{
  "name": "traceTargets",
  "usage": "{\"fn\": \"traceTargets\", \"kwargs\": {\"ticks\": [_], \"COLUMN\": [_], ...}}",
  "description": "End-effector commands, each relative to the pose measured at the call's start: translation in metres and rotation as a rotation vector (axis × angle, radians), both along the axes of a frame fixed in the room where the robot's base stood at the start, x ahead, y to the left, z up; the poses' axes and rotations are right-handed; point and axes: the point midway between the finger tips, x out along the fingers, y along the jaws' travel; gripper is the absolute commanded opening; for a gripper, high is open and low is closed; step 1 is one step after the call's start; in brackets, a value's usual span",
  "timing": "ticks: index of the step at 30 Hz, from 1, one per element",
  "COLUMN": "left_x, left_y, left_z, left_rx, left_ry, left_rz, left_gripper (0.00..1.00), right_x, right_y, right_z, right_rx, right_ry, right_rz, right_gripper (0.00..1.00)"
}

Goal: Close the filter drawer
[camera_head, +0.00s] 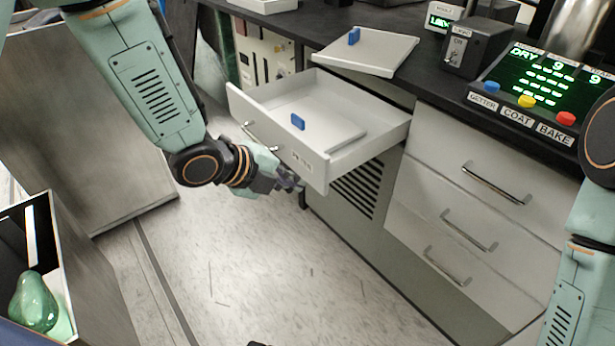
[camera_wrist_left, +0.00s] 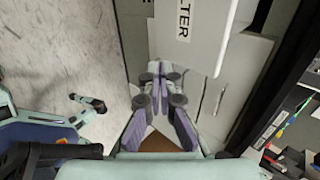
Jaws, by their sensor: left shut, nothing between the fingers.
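The filter drawer (camera_head: 346,159) is a pale grey drawer pulled out from the bench in the head view. A flat panel with a blue knob (camera_head: 298,121) lies inside it. In the left wrist view the drawer front (camera_wrist_left: 183,55) carries lettering ending in "TER". My left gripper (camera_head: 291,184) is shut and empty, just in front of the lower part of the drawer front. It also shows in the left wrist view (camera_wrist_left: 160,70), its tips close to the front; I cannot tell if they touch. My right arm is at the right edge; its gripper is out of view.
A second panel with a blue knob (camera_head: 354,36) lies on the dark worktop (camera_head: 440,85) above. Closed drawers with bar handles (camera_head: 495,183) stand to the right. A control box (camera_head: 540,90) has coloured buttons. A bin with a green object (camera_head: 38,300) is lower left. The floor in front is clear.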

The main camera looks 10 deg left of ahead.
Motion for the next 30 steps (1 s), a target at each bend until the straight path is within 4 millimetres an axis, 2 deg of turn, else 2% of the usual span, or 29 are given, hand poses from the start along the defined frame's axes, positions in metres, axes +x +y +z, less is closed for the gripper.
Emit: {"fn": "traceTargets", "kwargs": {"ticks": [3, 10, 30], "left_x": [0.013, 0.028, 0.032], "left_y": [-0.01, -0.021, -0.025], "left_z": [0.0, 0.001, 0.002], "left_rx": [0.005, 0.002, 0.001], "left_ry": [-0.004, -0.001, 0.0], "left_rz": [-0.003, -0.001, 0.001], "left_gripper": [0.0, 0.0, 0.0], "right_x": [0.0, 0.0, 0.0], "right_y": [0.0, 0.0, 0.0], "right_z": [-0.003, -0.006, -0.004], "right_rx": [0.0, 0.0, 0.0], "right_ry": [0.0, 0.0, 0.0], "right_rz": [0.0, 0.0, 0.0], "right_gripper": [0.34, 0.34, 0.34]}}
